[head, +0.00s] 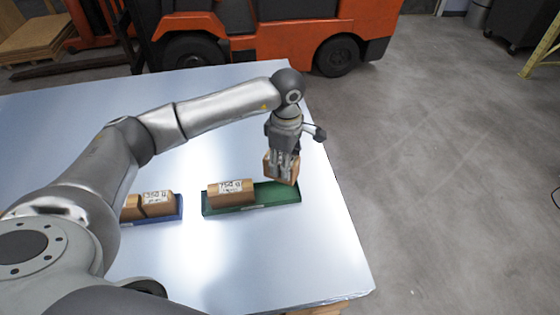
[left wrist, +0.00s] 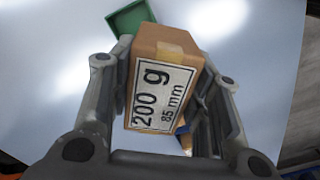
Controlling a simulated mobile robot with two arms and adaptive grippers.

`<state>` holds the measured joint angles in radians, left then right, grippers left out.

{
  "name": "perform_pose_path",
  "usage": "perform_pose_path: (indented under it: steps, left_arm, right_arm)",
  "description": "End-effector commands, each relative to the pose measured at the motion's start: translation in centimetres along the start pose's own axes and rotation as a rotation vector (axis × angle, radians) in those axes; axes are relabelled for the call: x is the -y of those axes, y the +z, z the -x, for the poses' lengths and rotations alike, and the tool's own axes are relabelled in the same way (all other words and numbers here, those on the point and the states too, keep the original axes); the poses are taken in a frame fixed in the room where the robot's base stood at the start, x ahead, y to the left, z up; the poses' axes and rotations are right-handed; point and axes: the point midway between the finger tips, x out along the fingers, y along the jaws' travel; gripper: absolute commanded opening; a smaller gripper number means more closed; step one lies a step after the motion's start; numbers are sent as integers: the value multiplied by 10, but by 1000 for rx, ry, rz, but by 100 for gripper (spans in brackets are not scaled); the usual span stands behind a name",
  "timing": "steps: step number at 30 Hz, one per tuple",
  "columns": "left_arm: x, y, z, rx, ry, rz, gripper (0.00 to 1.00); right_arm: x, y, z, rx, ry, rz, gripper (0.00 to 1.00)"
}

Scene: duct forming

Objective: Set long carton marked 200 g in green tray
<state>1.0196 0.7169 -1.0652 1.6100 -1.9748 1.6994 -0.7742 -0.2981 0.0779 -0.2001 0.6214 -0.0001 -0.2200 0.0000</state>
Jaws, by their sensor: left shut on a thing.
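My left gripper (head: 283,168) is shut on a brown carton (head: 271,166). The carton's label reads 200 g and 85 mm in the left wrist view (left wrist: 160,92), where it sits between the two fingers. In the head view the carton is at the right end of the green tray (head: 262,205); I cannot tell whether it touches the tray. Another brown carton (head: 231,193), whose label seems to read 750 g, lies in the tray's left part. A bare part of the green tray (left wrist: 130,18) shows at the top of the left wrist view. My right gripper is not in view.
A blue tray (head: 179,212) with brown cartons, one seemingly marked 350 g (head: 158,203), stands left of the green tray, partly hidden by my arm. The shiny table (head: 290,265) has clear surface around the trays; its right edge is close. An orange forklift (head: 265,38) stands behind.

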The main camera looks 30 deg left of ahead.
Motion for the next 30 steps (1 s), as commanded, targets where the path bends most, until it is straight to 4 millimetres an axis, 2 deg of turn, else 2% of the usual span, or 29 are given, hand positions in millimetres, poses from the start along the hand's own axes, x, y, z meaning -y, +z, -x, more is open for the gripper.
perform_pose_path:
  steps: [3, 6, 12, 20, 30]
  left_arm:
    - [-15, -12, -18, 0, -3, 241, 6]
    - [-24, -20, -30, 1, -2, 402, 6]
    - [-32, -30, -43, 3, 0, 585, 6]
    - [-33, -32, -54, 1, 1, 616, 6]
    - [-33, -31, -89, 2, 0, 613, 6]
  right_arm:
    - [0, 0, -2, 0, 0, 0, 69]
    - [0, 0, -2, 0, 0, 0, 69]
    - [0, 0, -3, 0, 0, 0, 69]
    - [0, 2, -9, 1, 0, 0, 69]
    - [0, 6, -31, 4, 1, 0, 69]
